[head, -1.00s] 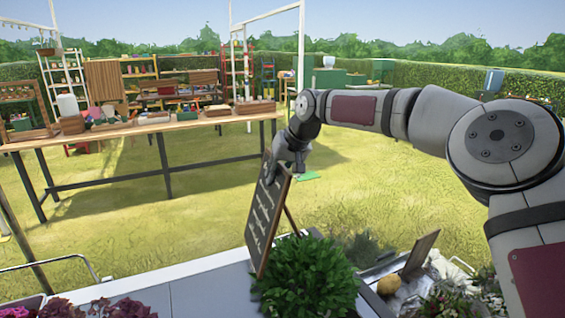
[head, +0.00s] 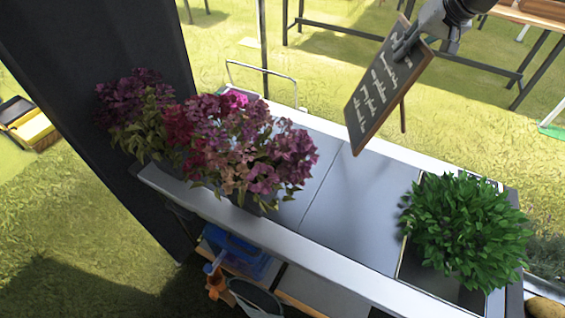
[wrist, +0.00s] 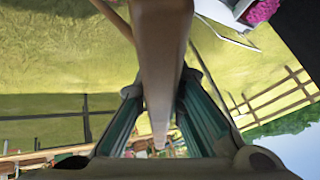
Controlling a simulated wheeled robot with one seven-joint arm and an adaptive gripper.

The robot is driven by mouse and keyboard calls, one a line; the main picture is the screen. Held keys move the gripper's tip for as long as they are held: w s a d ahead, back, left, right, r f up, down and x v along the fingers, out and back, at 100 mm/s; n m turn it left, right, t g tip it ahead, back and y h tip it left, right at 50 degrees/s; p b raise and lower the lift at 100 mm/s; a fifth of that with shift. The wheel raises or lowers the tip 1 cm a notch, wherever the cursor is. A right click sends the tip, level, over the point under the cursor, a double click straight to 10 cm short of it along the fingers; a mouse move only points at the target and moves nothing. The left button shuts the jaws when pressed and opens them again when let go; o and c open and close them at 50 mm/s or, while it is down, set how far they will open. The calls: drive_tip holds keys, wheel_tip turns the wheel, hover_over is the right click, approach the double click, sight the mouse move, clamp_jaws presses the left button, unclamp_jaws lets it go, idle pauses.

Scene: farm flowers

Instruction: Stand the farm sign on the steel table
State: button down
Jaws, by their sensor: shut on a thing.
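The farm sign (head: 385,95) is a dark chalkboard with white writing, a wooden frame and a rear leg. My gripper (head: 412,43) is shut on its top edge in the head view and holds it tilted. The sign hangs over the back part of the steel table (head: 335,205); whether its lower corner touches the table I cannot tell. In the wrist view the wooden frame of the sign (wrist: 160,60) runs between the fingers of my gripper (wrist: 158,125). The written face is hidden there.
Purple and pink flowers (head: 235,145) fill the table's left end. A leafy green plant (head: 465,225) in a dark tray stands at the right end. The steel top between them is bare. A blue crate (head: 240,255) sits on the shelf below. A wooden table (head: 525,20) stands behind.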

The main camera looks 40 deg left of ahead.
drive_tip(key=n+g+p, duration=0.1)
drive_tip(key=n+p, duration=0.1)
drive_tip(key=p, duration=0.1)
approach(393, 90)
drive_tip(key=s+a, duration=0.2)
drive_tip(key=s, duration=0.2)
drive_tip(key=s+d+f+n+p, duration=0.1)
drive_tip(key=s+d+p, duration=0.1)
drive_tip(key=s+d, duration=0.35)
drive_tip(key=s+d+f+p, duration=0.1)
drive_tip(key=s+d, duration=0.2)
drive_tip(key=s, duration=0.6)
drive_tip(key=w+a+f, duration=0.2)
drive_tip(key=w+a, duration=0.1)
drive_tip(key=w, duration=0.4)
drive_tip(key=w+a+f, duration=0.3)
drive_tip(key=w, duration=0.4)
drive_tip(key=shift+w+a+g, duration=0.25)
drive_tip(key=shift+a+g, duration=0.15)
drive_tip(key=shift+f, duration=0.25)
drive_tip(key=c, duration=1.7)
unclamp_jaws()
